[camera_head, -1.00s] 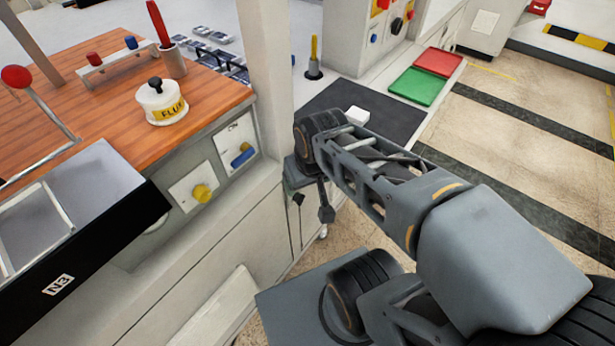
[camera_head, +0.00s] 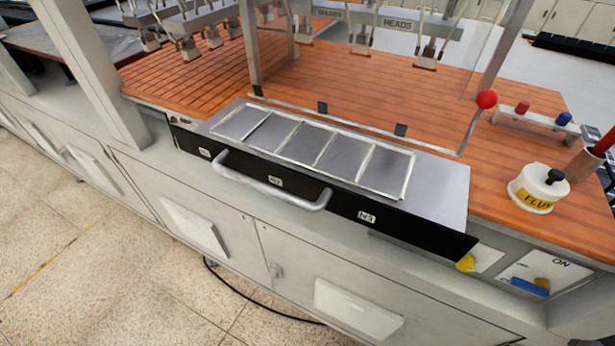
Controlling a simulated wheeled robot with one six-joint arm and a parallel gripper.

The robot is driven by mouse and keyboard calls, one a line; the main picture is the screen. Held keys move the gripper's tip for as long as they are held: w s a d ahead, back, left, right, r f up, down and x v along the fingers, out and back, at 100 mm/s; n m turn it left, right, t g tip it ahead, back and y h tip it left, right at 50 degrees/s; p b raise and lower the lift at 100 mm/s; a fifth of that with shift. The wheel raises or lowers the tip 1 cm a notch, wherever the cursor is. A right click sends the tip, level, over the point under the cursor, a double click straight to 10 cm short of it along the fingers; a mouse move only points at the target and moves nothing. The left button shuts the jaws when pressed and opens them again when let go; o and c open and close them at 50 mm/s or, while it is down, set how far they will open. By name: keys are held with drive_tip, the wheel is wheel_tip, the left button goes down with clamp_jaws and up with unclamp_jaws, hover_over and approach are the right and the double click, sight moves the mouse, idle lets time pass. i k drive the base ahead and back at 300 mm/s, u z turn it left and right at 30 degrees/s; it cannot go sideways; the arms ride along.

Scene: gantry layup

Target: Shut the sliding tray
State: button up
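The sliding tray (camera_head: 440,196) is a grey metal slab with a raised frame of several rectangular cells on top. Its black front panel (camera_head: 340,207) carries white labels, N3 among them, and a grey bar handle (camera_head: 270,190). The tray stands out from the bench front, past the edge of the wooden worktop. The cells look empty. My gripper is not in this view, so I cannot see where it is relative to the handle.
A wooden worktop (camera_head: 400,85) lies behind the tray. A red-knobbed lever (camera_head: 486,100) and a white flux pot (camera_head: 538,188) stand at the right. Hanging heads (camera_head: 393,22) are above the worktop. A white post (camera_head: 90,75) rises at the left. Speckled floor (camera_head: 70,240) is open at lower left.

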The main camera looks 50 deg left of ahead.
sight(417, 198)
drive_tip(key=u, duration=1.15)
drive_tip(key=k, duration=0.15)
drive_tip(key=u, duration=1.85)
drive_tip(key=k, duration=0.3)
drive_tip(key=u, duration=1.1)
drive_tip(key=i, duration=0.4)
drive_tip(key=z, duration=0.2)
